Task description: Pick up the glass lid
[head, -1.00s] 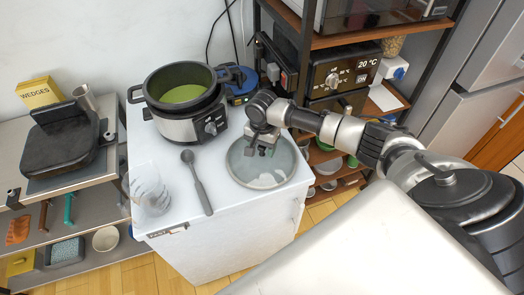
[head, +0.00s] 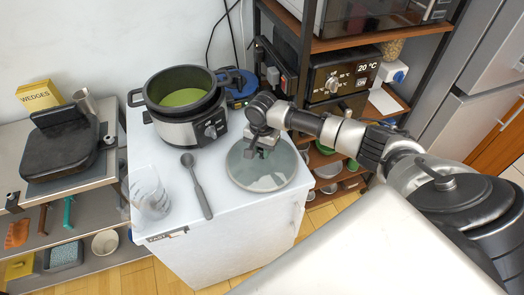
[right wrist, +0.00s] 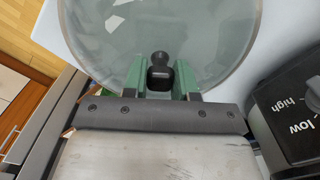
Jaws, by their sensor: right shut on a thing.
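The glass lid (head: 268,182) is a round, see-through disc with a grey rim at the right part of the white worktop in the head view. It also fills the top of the right wrist view (right wrist: 215,45). My right gripper (head: 259,151) is over the lid's middle. In the right wrist view the green fingers of my right gripper (right wrist: 160,75) are on both sides of the lid's black knob (right wrist: 159,72), shut on it. The lid looks level; I cannot tell whether it touches the worktop. My left gripper is out of view.
A multicooker (head: 186,125) with green contents stands behind left of the lid. A grey ladle (head: 198,185) and a clear measuring cup (head: 149,194) lie or stand to the left. A dark shelf rack (head: 306,65) with an oven (head: 338,80) is behind right.

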